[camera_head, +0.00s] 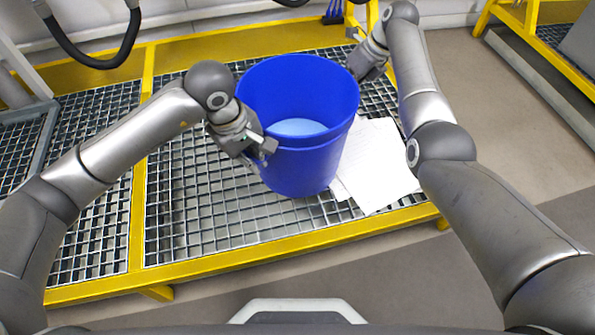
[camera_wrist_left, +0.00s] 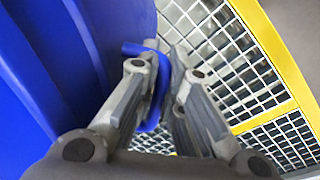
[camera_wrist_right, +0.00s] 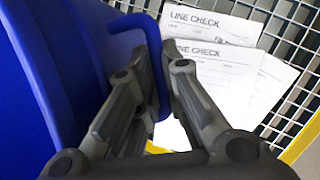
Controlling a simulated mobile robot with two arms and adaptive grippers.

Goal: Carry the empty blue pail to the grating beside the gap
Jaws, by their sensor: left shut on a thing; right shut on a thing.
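The blue pail (camera_head: 298,165) is upright over the yellow-framed grating (camera_head: 190,215), between my two arms. A pale blue round surface shows inside it; I cannot tell if that is its bare bottom. My left gripper (camera_head: 264,147) is shut on a blue side handle (camera_wrist_left: 152,122) at the pail's left front. My right gripper (camera_head: 364,68) is shut on the handle (camera_wrist_right: 158,100) at the pail's far right, partly hidden by the rim in the head view. Whether the pail's base touches the grating is unclear. I cannot make out a distinct gap.
White sheets (camera_head: 375,165) headed "LINE CHECK" lie on the grating right of the pail. A black hose (camera_head: 95,58) hangs upper left. Bare floor (camera_head: 500,120) lies right.

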